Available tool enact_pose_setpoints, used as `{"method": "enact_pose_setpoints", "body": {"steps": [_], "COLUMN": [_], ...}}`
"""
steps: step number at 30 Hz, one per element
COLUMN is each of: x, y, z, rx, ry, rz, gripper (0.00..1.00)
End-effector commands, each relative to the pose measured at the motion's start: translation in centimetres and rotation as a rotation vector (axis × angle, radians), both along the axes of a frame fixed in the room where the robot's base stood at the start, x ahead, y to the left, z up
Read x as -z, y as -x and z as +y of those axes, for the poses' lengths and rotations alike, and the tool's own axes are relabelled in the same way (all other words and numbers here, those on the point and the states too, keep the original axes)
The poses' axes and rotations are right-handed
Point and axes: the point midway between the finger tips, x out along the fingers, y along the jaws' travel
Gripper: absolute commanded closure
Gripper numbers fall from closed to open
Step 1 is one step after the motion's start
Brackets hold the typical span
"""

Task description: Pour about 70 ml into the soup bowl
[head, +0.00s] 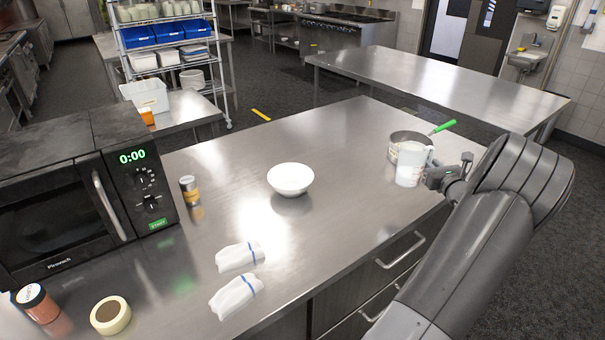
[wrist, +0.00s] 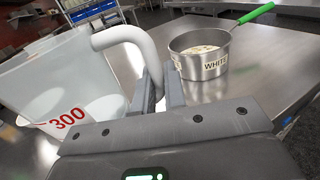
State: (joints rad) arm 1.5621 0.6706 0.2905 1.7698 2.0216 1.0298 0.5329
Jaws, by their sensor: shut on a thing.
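The white soup bowl (head: 290,179) stands upright on the middle of the steel counter. My gripper (head: 436,177) is at the counter's right side, shut on the handle of a clear measuring jug (head: 409,170). In the wrist view the white handle (wrist: 130,36) runs down between my fingers (wrist: 160,92), and the jug (wrist: 45,80) shows a red 300 mark. The jug looks upright, well right of the bowl. I cannot tell its liquid level, or whether its base touches the counter.
A steel saucepan (wrist: 203,65) labelled WHITE, with a green handle (head: 443,127) and pale contents, stands close behind the jug. A microwave (head: 80,190), a spice jar (head: 189,189) and two folded cloths (head: 238,257) are to the left. The counter between bowl and jug is clear.

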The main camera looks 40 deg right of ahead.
Motion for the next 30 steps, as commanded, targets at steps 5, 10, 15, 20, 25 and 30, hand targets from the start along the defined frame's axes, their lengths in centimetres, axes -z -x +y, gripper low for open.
{"method": "enact_pose_setpoints", "body": {"steps": [5,10,15,20,25,30], "x": [0.7,1.8,3.3,4.9,6.8,8.3], "y": [-6.0,-12.2,-18.3,-23.5,-28.2,-31.4], "z": [0.1,0.9,2.4,4.2,6.4,8.3], "rx": [-0.128,-0.264,-0.396,-0.506,-0.607,-0.674], "ry": [0.000,-0.001,-0.001,-0.003,-0.004,-0.005], "rz": [-0.003,-0.003,-0.002,-0.001,-0.002,-0.001], "gripper": [1.00,1.00,1.00,1.00,1.00,1.00]}}
